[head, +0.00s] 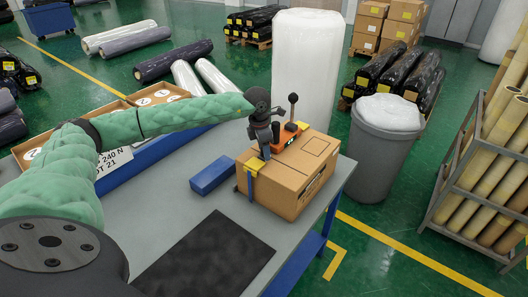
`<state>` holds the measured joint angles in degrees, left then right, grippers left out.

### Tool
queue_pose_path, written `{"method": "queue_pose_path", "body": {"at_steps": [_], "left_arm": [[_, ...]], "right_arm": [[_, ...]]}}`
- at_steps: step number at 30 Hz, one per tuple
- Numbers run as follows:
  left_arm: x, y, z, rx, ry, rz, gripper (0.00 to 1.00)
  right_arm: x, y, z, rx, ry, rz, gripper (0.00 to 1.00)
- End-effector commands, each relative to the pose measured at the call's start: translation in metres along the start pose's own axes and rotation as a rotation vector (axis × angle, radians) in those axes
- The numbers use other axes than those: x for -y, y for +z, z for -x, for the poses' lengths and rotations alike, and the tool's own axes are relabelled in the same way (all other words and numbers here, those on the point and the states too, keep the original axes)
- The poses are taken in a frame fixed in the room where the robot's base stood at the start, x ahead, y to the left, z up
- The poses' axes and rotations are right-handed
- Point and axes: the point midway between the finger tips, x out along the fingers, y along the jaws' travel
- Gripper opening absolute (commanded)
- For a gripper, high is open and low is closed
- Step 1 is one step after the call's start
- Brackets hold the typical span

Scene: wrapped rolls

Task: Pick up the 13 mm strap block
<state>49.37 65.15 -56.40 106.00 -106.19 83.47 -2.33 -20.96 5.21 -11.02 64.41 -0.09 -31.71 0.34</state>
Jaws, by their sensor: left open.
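No 13 mm marking is readable, so I cannot tell for sure which thing is the strap block. A plain blue block (212,175) lies on the grey table, just left of a cardboard box (285,185). The box has a blue strap (250,187), yellow corner pieces (253,166) and an orange and black tool (286,137) on top. My left gripper (264,153) is open and points down over the box's left part, beside the tool. Whether it touches anything there cannot be told. My right gripper is not in view.
The grey table (205,215) carries a black mat (207,258) in front. Cardboard trays (120,107) with a lettered label stand at the back left, partly behind my left arm. A grey bin (385,140) and a rack of tubes (490,175) stand right of the table.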

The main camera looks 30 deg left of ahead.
Motion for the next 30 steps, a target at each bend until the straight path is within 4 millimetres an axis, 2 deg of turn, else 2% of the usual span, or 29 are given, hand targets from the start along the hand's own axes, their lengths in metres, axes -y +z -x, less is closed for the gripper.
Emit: {"method": "queue_pose_path", "body": {"at_steps": [9,16,30], "left_arm": [[0.0001,0.0001,-0.0026,0.001,0.0,0.0,0.47],[0.0003,-0.0001,-0.0029,0.0,-0.001,0.0,0.01],[0.0001,0.0007,0.0014,0.0,0.0,0.0,0.0]], "right_arm": [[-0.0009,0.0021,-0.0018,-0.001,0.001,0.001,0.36],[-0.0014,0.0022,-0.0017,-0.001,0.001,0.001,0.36],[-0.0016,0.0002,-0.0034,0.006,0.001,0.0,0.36]]}}
